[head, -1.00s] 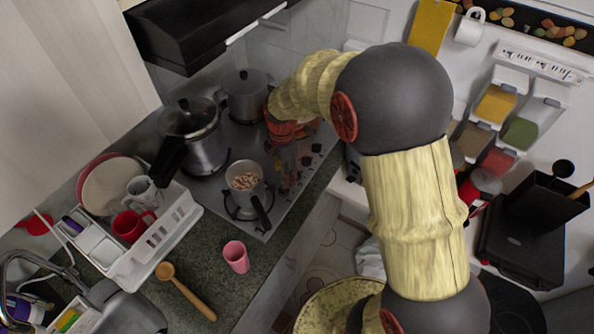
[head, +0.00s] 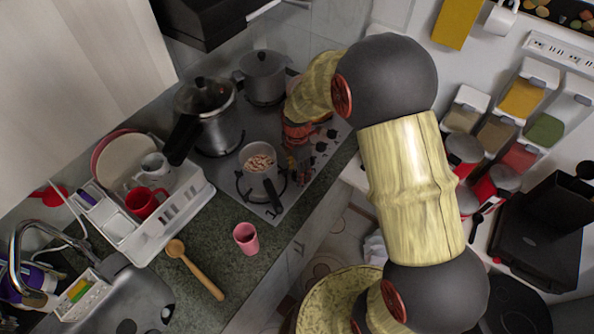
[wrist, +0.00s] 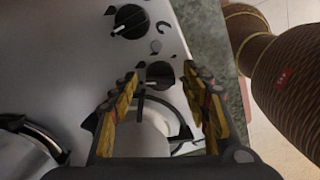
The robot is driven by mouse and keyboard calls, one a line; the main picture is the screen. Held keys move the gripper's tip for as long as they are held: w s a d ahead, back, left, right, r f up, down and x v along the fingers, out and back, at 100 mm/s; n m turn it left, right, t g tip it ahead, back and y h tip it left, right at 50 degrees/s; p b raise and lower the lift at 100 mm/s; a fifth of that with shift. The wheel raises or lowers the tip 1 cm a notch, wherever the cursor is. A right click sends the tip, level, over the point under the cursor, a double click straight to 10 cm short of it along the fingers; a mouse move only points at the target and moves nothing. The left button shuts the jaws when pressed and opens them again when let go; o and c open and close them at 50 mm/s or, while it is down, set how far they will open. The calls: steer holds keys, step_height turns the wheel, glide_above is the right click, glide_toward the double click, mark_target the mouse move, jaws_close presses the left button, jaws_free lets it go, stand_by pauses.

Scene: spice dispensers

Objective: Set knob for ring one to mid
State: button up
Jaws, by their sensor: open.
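Black stove knobs stand along the right edge of the stove top (head: 270,208); some show in the head view (head: 321,147) beside my gripper (head: 300,158). Another knob (wrist: 158,73) lies just beyond and between the fingertips of my gripper (wrist: 160,82). The yellow-padded fingers are apart, with nothing held. I cannot tell whether they touch this knob, nor which knob belongs to ring one. My arm hides part of the knob row in the head view.
A small pan with food (head: 262,178) sits on the front burner, close to my gripper. A pressure cooker (head: 212,125) and a grey pot (head: 263,75) stand farther back. A pink cup (head: 246,238) and wooden spoon (head: 203,278) lie on the counter.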

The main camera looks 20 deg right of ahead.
steer(key=shift+c, duration=0.4)
steer(key=c, duration=1.1)
steer(key=m+p, duration=0.1)
steer(key=m, duration=0.2)
steer(key=shift+m, duration=0.3)
steer(key=m, duration=0.3)
steer(key=shift+m+p, duration=0.3)
steer(key=shift+p, duration=0.1)
steer(key=m, duration=0.4)
steer(key=shift+p, duration=0.35)
steer(key=shift+m, duration=2)
